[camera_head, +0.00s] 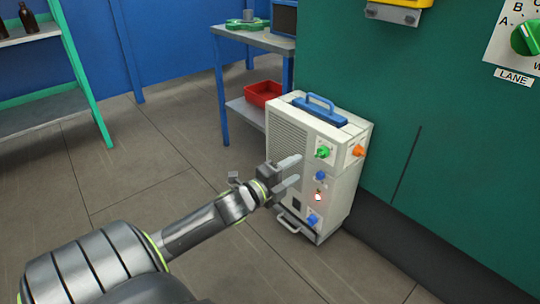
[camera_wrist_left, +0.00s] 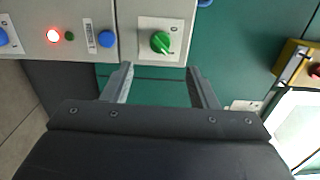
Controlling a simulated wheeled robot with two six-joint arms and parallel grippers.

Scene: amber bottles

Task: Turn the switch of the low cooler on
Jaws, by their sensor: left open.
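The low cooler (camera_head: 345,185) is a pale box with a blue top handle, standing on the floor against the green wall. Its green switch knob (camera_head: 323,152) sits on a white plate high on the front panel. In the left wrist view the green knob (camera_wrist_left: 160,42) lies just beyond and between my fingertips, apart from them; its exact setting is hard to read. My left gripper (camera_head: 291,171) is open and empty, in front of the panel and a little left of and below the knob. My right gripper is not in view.
The cooler's panel also has blue knobs (camera_head: 313,219), a lit red-white lamp (camera_head: 318,196) and an orange knob (camera_head: 358,150) on its side. A blue-legged table (camera_head: 262,38) with a red tray (camera_head: 263,93) stands behind. A LANE dial (camera_head: 525,38) is on the wall. Floor at left is clear.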

